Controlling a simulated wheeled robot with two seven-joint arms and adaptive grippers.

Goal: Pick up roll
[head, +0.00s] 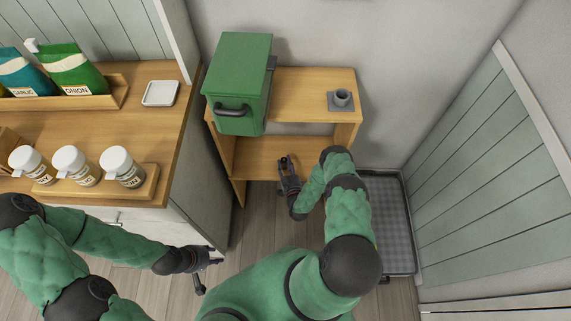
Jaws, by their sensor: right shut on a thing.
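My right gripper (286,160) reaches into the open lower part of the wooden shelf unit (310,80), just above its lower board. It is shut on a small dark thing, taken to be the roll, which is too small and too covered by the fingers to make out clearly. My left gripper (208,277) hangs low over the floor, beside the counter's front right corner. Its fingers are spread apart and it is empty.
A green bin (238,75) with a dark handle and a grey cup on a square base (342,97) stand on the unit's top. A grey tray (395,220) lies on the floor at right. The counter (130,135) at left holds white-lidded jars (122,165), bags and a white dish (160,93).

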